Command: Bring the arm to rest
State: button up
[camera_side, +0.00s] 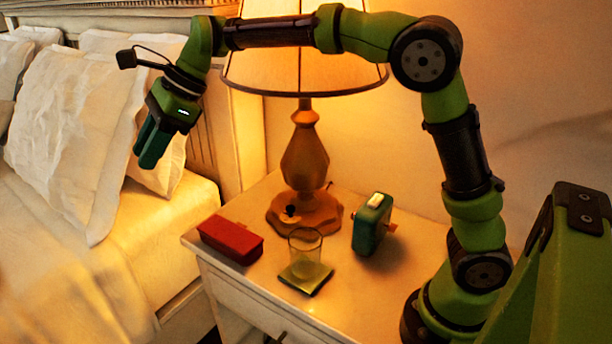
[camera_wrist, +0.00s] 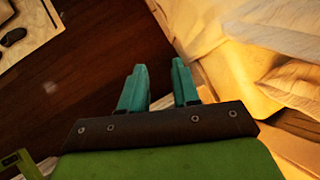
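My arm is green with black joints and is raised over the nightstand (camera_side: 222,283), in front of the lamp. My gripper (camera_side: 147,162) hangs at the left end of the arm in the side view, in the air near the pillows and pointing down. In the wrist view the two teal fingers of my gripper (camera_wrist: 161,82) stand apart with an empty gap between them. Dark wooden floor (camera_wrist: 90,90) shows beyond the fingers. Nothing is held.
The nightstand carries a red box (camera_side: 231,240), a glass (camera_side: 305,246) on a green coaster (camera_side: 306,278), a teal clock-like object (camera_side: 371,224) and a lamp (camera_side: 305,160). The bed (camera_side: 70,265) with pillows (camera_side: 65,140) is at left. A light rug or mat (camera_wrist: 32,25) lies on the floor.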

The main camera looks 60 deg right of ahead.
dwell(0.3)
jog(key=s+d+f+n+t+h, duration=0.1)
jog(key=s+d+f+n, duration=0.1)
jog(key=s+d+n, duration=0.3)
jog(key=s+d+f+n+t+h, duration=0.1)
jog(key=s+d+n, duration=0.4)
jog(key=s, duration=0.7)
jog(key=s+d+f+n+t+h, duration=0.1)
jog(key=s+d+f+n+h, duration=0.1)
jog(key=s+d+n, duration=0.3)
jog(key=shift+s+d+f+n, duration=0.25)
jog(key=shift+s+f+n, duration=0.4)
jog(key=shift+s+n, duration=1.05)
jog(key=shift+s+m, duration=0.3)
